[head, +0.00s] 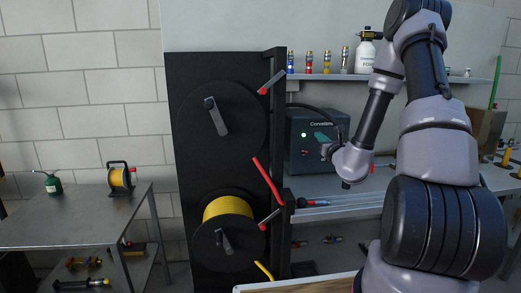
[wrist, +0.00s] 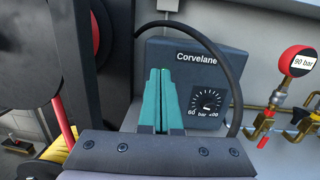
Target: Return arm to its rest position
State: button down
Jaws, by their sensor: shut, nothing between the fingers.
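My arm comes in from the right in the head view, with its wrist bent low in front of a dark Corvelane box (head: 303,150). My gripper (head: 321,137) has teal fingers and points toward that box. In the wrist view my gripper (wrist: 160,72) shows its two teal fingers close together, with nothing held between them. The Corvelane box (wrist: 228,72) stands behind the fingers there, its 60–400 bar dial just right of them. I cannot tell how far the fingertips are from the box.
A black reel panel (head: 276,85) with a yellow reel (head: 229,207) and red-handled levers stands left of the arm. A shelf (head: 440,79) with fittings and a white bottle (head: 365,52) is above. A red gauge (wrist: 299,61) is right in the wrist view. A metal table (head: 75,218) stands far left.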

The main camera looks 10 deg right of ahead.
jog(key=s+a+r+n+g+y, duration=0.3)
jog(key=s+a+r+n+y, duration=0.1)
jog(key=a+r+n+y, duration=0.3)
jog(key=s+a+r+n+g+y, duration=0.3)
jog(key=a+r+n+y, duration=0.25)
jog(key=a, duration=0.45)
jog(key=s+a+r+n+g+y, duration=0.2)
jog(key=s+a+n+g, duration=0.3)
jog(key=s+n+g, duration=0.3)
jog(key=s+d+f+n+g+h, duration=0.1)
jog(key=s+n+h, duration=0.2)
jog(key=s, duration=0.4)
jog(key=s+d+f+n+g+h, duration=0.1)
jog(key=s+n+g+h, duration=0.1)
jog(key=s+n+h, duration=0.3)
jog(key=s+d+r+n+t+h, duration=0.1)
jog(key=s+d+r+t+h, duration=0.1)
jog(key=d, duration=0.3)
jog(key=s+d+r+n+t+h, duration=0.1)
jog(key=s+d+r+t+h, duration=0.1)
jog(key=d, duration=0.4)
jog(key=shift+s+d+r+t+h, duration=0.3)
jog(key=shift+s+r+t+h, duration=0.25)
jog(key=shift+h, duration=0.4)
